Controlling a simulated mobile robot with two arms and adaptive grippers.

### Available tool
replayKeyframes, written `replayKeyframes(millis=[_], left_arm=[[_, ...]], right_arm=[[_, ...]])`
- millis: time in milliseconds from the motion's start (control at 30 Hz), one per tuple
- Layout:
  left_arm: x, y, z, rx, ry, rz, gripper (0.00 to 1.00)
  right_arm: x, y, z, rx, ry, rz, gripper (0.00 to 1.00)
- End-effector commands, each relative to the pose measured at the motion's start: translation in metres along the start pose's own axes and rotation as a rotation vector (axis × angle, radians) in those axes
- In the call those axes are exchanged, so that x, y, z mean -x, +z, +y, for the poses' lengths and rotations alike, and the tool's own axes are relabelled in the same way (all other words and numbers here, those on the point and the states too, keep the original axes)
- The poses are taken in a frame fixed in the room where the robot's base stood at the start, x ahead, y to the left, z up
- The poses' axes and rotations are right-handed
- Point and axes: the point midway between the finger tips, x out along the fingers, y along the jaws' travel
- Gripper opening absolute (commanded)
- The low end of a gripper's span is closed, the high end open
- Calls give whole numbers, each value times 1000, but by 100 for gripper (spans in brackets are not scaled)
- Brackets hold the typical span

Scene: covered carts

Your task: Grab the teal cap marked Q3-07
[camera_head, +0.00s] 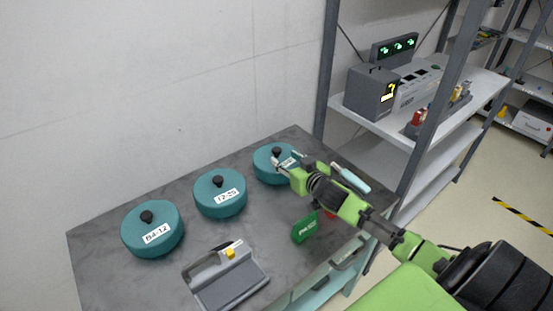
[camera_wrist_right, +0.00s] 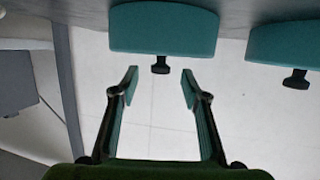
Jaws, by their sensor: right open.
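Three teal round caps with black knobs and white labels stand in a row on the dark grey cart top. The left cap (camera_head: 153,243) and the middle cap (camera_head: 208,205) carry labels too small to read surely; neither looks like Q3-07. The far right cap (camera_head: 263,170) has its label partly hidden by my right gripper (camera_head: 287,162). That gripper is open and empty beside this cap. In the right wrist view, upside down, a cap (camera_wrist_right: 164,35) shows with its knob just beyond the gap between the fingertips (camera_wrist_right: 160,80). My left gripper is not in view.
A grey device with a yellow knob (camera_head: 230,253) and a green labelled block (camera_head: 305,229) lie on the cart top (camera_head: 100,235). A metal shelf (camera_head: 385,130) with a grey box (camera_head: 371,92) stands close on the right. The wall is behind. A second cap (camera_wrist_right: 285,45) shows in the wrist view.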

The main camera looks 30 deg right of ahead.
Motion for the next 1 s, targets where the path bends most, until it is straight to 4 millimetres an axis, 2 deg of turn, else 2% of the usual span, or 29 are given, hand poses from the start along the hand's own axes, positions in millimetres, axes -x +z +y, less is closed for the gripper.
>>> replayKeyframes(millis=[100, 367, 533, 700, 1000], left_arm=[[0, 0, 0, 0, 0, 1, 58], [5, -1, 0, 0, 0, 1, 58], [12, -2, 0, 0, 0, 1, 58], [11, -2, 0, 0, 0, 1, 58], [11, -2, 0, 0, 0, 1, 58]], right_arm=[[-11, -1, 0, 0, 1, 0, 42], [-25, -6, 0, 1, 0, 1, 42], [-46, -16, -1, -1, 1, 1, 42], [-63, -12, -2, 0, 0, -1, 42], [-67, -11, -2, 1, -1, -1, 42]])
